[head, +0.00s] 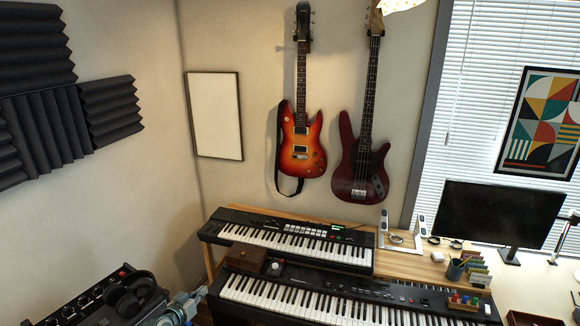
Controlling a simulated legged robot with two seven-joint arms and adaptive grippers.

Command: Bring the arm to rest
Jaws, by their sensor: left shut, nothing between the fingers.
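My left gripper (198,295) shows at the bottom of the head view, left of centre. It is shut and empty. It is between the black mixer with headphones and the left end of the lower keyboard, and seems apart from both. Most of my left arm is cut off by the bottom edge. My right gripper is not in view.
A black mixer (75,302) with headphones (135,294) is left of the gripper. Two keyboards, an upper one (300,238) and a lower one (330,300), stand to its right. A small wooden box (246,258) is nearby. A monitor (495,215) stands at right.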

